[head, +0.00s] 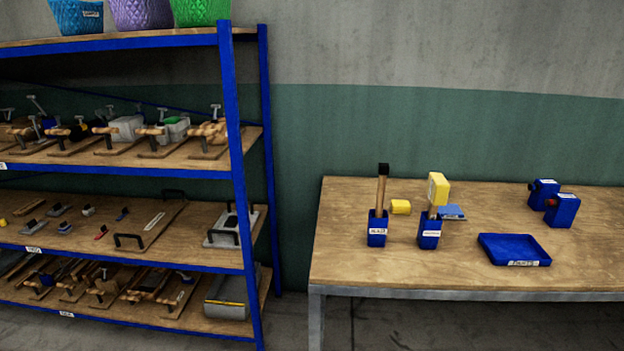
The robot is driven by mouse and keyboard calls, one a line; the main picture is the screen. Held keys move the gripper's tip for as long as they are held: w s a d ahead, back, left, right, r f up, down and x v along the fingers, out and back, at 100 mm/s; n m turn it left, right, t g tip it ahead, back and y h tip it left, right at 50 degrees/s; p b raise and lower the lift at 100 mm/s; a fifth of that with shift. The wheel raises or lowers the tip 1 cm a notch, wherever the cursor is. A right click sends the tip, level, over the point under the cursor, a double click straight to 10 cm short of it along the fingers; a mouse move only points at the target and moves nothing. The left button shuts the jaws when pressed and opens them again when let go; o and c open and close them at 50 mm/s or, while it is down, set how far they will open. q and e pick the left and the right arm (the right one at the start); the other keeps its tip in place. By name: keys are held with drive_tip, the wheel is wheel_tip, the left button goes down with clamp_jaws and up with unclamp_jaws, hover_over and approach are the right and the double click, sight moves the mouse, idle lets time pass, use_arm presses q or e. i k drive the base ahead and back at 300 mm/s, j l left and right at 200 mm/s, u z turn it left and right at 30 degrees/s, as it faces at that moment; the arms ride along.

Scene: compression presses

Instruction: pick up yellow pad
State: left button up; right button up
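A small yellow block (400,207) lies on the wooden table (400,265), behind and between two blue holders. A larger yellow piece (439,188) with a pale face sits raised at the top of a handle in the right blue holder (429,234). I cannot tell which of these two is the yellow pad. The left blue holder (377,231) has a wooden-handled tool (382,187) with a black head standing upright in it. Neither of my grippers is in view.
A blue tray (513,249) stands at the table's front right, and two blue boxes (562,210) stand behind it. A flat blue item (452,212) lies near the right holder. A blue-framed shelf (232,140) loaded with tools stands left. The table's front left is clear.

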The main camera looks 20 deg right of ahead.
sight(398, 208)
drive_tip(key=l+u, duration=0.25)
drive_tip(key=l, duration=0.4)
drive_tip(key=k+l+u, duration=0.25)
drive_tip(key=l, duration=0.35)
drive_tip(key=i, duration=0.1)
